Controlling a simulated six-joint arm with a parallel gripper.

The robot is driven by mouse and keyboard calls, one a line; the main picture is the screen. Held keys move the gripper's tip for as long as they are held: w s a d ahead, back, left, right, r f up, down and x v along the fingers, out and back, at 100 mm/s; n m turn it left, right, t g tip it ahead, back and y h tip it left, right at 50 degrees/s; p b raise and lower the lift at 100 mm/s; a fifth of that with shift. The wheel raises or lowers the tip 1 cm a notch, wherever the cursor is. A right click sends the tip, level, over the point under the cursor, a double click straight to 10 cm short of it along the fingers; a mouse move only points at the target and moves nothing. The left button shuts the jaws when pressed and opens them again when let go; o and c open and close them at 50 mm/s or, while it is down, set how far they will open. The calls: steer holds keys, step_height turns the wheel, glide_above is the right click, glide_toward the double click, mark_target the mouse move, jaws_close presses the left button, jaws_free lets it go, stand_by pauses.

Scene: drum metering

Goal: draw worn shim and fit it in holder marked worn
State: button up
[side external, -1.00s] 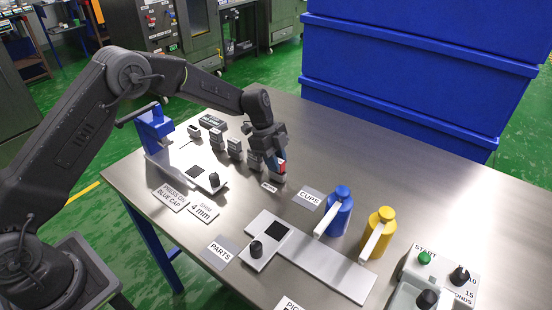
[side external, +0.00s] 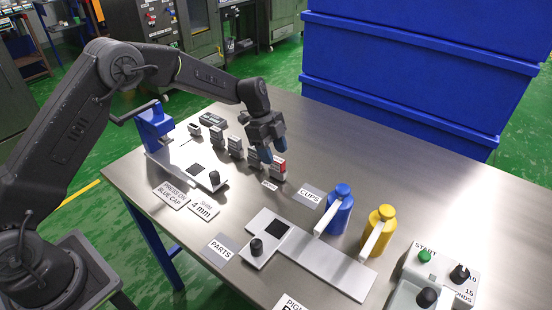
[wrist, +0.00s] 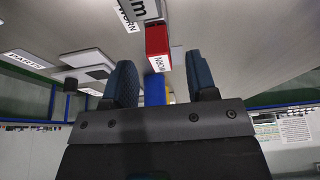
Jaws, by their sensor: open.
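A red block with a white WORN label (wrist: 158,50) shows in the wrist view, ahead of and between my fingertips. In the side view the red piece (side external: 281,167) sits at the grey holder (side external: 276,175) at the right end of a row of grey holders. A small label (side external: 269,185) lies on the table in front of it; in the wrist view the table label reads WORN (wrist: 127,10). My gripper (side external: 272,151) is open and empty just above and behind the red piece, with a gap to it. In the wrist view both blue fingers (wrist: 160,76) stand apart. How deep the red piece sits is unclear.
Several grey holders (side external: 235,147) stand in a row to the left. A blue press (side external: 154,125) stands at the table's left end. Blue (side external: 336,212) and yellow (side external: 379,232) bottles stand to the right. A grey plate with a black knob (side external: 256,247) lies in front.

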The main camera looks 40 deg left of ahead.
steer(key=v, duration=1.1)
stand_by(0.3)
steer(key=s+r+n+t+y, duration=0.25)
steer(key=s+r+n, duration=0.65)
steer(key=s+r, duration=0.6)
steer(key=s+f+n+t, duration=0.1)
steer(key=s+n, duration=0.3)
steer(key=s, duration=0.6)
steer(key=s+f+n+t+y, duration=0.1)
steer(key=s+f+n+t, duration=0.1)
steer(key=s+n, duration=0.3)
steer(key=s+f, duration=0.1)
steer(key=s, duration=0.3)
steer(key=shift+s+a+f, duration=0.25)
steer(key=shift+s+a, duration=0.1)
steer(key=shift+a, duration=0.05)
